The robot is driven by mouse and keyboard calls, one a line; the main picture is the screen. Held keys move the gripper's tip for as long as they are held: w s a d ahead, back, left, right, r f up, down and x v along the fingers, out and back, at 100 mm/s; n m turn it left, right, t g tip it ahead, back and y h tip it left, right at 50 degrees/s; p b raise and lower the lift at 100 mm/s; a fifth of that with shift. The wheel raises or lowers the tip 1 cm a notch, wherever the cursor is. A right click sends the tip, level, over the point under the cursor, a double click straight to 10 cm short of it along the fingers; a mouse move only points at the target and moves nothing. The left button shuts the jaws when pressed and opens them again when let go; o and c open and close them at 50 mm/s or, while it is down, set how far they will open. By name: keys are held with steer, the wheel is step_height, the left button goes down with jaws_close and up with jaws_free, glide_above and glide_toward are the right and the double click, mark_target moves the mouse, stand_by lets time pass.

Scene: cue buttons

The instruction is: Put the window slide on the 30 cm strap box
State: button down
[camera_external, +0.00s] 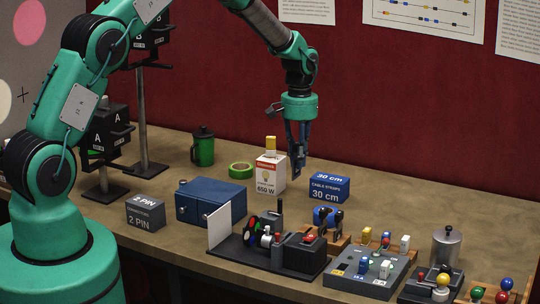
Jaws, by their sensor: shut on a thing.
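The 30 cm strap box (329,188) is a blue box marked "30 cm cable straps", standing upright on the table right of centre. My gripper (298,172) points down just to the left of it and a little higher, apart from it, near the white 650 W box. The gripper is shut on a small dark thing at its fingertips. The thing is too small and too dark against the fingers to tell its shape. I cannot make out the window slide for certain anywhere else.
The white 650 W box (270,175) has a yellow-topped piece on it. A green tape roll (241,170) and green canister (203,147) stand left. A blue case (211,202), black apparatus (268,252) and grey panel (368,274) fill the front. Bare table lies behind the strap box.

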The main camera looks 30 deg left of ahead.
steer(key=w+d, duration=0.1)
steer(key=w, duration=0.4)
steer(key=w+d+f+p, duration=0.1)
steer(key=w, duration=0.4)
steer(key=w+d, duration=0.1)
steer(key=w, duration=0.4)
steer(key=shift+w+d+f, duration=0.2)
steer(key=shift+d+f, duration=0.05)
steer(key=shift+d, duration=0.15)
steer(key=shift+f+p, duration=0.4)
steer(key=shift+f, duration=1.35)
steer(key=shift+f, duration=0.15)
steer(key=c, duration=1.7)
jaws_free()
steer(key=shift+o, duration=0.2)
steer(key=shift+r, duration=0.2)
step_height(320, 180, up, 12)
steer(key=shift+w+b, duration=0.15)
steer(key=shift+b, duration=0.3)
